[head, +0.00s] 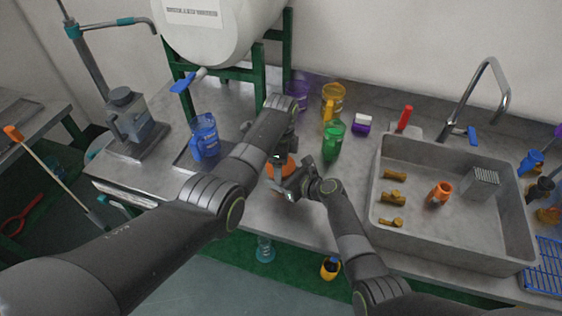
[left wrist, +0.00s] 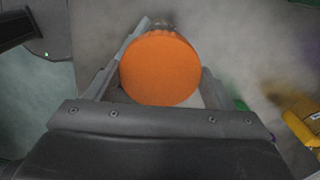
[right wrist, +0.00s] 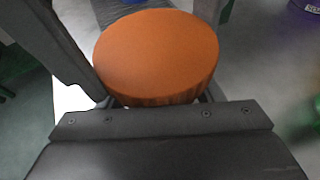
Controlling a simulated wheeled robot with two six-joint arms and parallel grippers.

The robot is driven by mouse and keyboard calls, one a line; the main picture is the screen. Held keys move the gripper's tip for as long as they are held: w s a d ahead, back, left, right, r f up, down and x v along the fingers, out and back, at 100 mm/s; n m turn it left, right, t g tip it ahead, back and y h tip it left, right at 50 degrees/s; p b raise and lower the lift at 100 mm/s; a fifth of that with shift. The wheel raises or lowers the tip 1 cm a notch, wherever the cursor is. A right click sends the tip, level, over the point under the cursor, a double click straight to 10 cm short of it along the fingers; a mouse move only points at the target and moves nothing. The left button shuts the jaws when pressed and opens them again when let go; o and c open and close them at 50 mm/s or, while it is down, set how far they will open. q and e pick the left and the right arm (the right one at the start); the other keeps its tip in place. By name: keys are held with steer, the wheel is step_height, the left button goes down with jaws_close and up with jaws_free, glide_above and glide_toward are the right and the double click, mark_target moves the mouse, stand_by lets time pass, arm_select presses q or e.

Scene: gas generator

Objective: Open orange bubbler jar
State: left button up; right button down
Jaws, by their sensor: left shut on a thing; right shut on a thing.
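The orange bubbler jar (head: 283,166) is at the bench's front, between my two grippers and mostly hidden by them in the head view. Its round orange top fills the middle of the left wrist view (left wrist: 160,68). In the right wrist view the orange top (right wrist: 155,52) looks larger, with a ribbed side edge. My left gripper (head: 280,157) reaches down from above and is shut on the jar, its fingers either side of the orange disc. My right gripper (head: 292,186) comes from the front right and is shut on it too. I cannot tell lid from body at each grip.
A blue jug (head: 204,137) stands left on a tray. A green jug (head: 333,141), yellow jug (head: 333,98) and purple-white box (head: 362,124) stand behind and right. The grey sink (head: 440,240) is to the right. The bench's front edge is close.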

stand_by(0.3)
arm_select(q)
steer(key=o, duration=1.1)
steer(key=shift+r, duration=2.25)
arm_select(e)
steer(key=shift+c, duration=1.6)
jaws_free()
